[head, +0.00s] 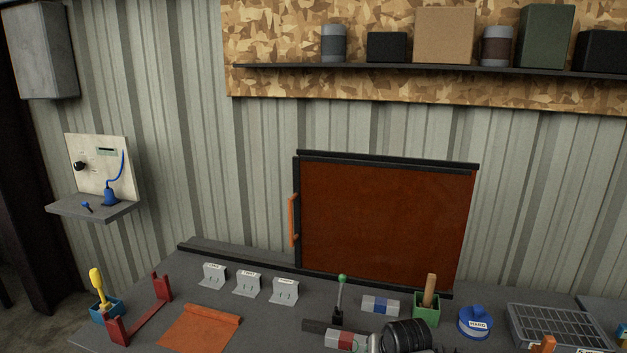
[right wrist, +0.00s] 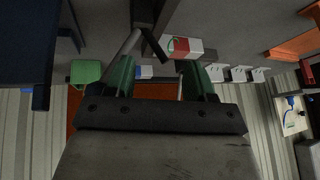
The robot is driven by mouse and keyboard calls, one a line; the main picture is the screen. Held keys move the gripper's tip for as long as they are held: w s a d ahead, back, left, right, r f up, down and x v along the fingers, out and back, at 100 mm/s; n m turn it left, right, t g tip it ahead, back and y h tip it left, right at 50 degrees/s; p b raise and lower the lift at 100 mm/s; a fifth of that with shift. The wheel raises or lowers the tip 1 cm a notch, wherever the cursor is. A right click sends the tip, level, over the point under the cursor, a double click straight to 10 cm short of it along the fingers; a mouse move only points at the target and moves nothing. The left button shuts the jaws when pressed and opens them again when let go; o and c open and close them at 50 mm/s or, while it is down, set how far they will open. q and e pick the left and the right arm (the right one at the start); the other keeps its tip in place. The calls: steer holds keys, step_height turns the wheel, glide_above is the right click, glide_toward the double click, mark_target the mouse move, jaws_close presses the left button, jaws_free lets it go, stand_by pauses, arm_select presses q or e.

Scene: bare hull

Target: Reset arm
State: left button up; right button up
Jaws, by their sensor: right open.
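My right gripper (right wrist: 158,75) shows in the right wrist view, its two green fingers spread apart with nothing held between them. Beyond the fingers lie a white-and-blue block (right wrist: 145,72) and a red-and-white block (right wrist: 185,46), both apart from it. In the head view, a dark ribbed cylinder (head: 406,335) with a grey part shows at the bottom edge; I cannot tell for sure whether it is my right arm. My left gripper is in neither view.
The grey bench holds three metal brackets (head: 248,284), an orange cloth (head: 200,328), a green-knobbed lever (head: 341,298), a green holder (head: 427,309), a blue round item (head: 475,322) and a grille tray (head: 555,328). A reddish-brown panel (head: 385,220) stands behind.

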steer(key=s+d+f+n+g, duration=0.1)
steer(key=s+d+f, duration=0.15)
steer(key=s, duration=0.65)
steer(key=s+d+f, duration=0.1)
steer(key=s+f, duration=0.2)
steer(key=s, duration=0.5)
steer(key=s+d+r+n+g+h, duration=0.1)
steer(key=s+r, duration=0.1)
steer(key=s, duration=0.8)
steer(key=s+d+r+n, duration=0.1)
steer(key=s+r, duration=0.1)
steer(key=s, duration=0.8)
step_height(320, 180, down, 30)
steer(key=s+g+b, duration=0.1)
steer(key=b, duration=0.3)
arm_select(q)
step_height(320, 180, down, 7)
steer(key=b, duration=0.3)
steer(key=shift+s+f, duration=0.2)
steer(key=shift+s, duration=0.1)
arm_select(e)
steer(key=s+d+f+g, duration=0.1)
steer(key=s+d+f, duration=0.1)
steer(key=s+f, duration=1.4)
step_height(320, 180, down, 3)
steer(key=shift+d+f+g, duration=0.15)
steer(key=shift+d+g, duration=0.15)
steer(key=shift+d, duration=0.05)
